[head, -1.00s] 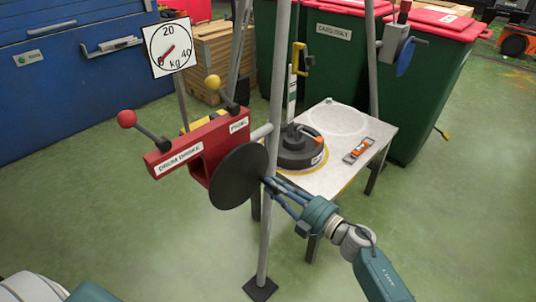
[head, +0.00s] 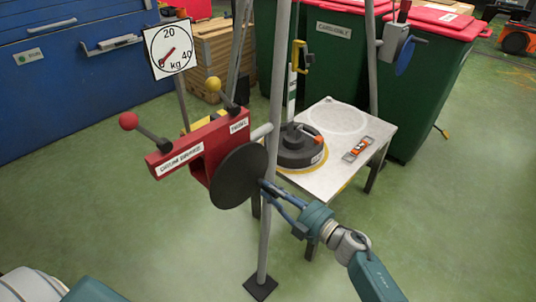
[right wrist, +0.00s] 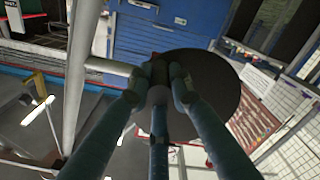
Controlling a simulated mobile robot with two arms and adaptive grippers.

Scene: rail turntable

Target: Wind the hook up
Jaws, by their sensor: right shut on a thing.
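A yellow hook-like piece (head: 298,57) hangs above the table. My left gripper is out of view.
A black round weight (head: 300,153) sits on a white table (head: 330,180), beside an orange-and-grey level (head: 358,149). A kg dial (head: 170,47) points near zero. Frame legs (head: 265,235) stand close to my right gripper. Green bins (head: 335,60) stand behind. The floor in front is open.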

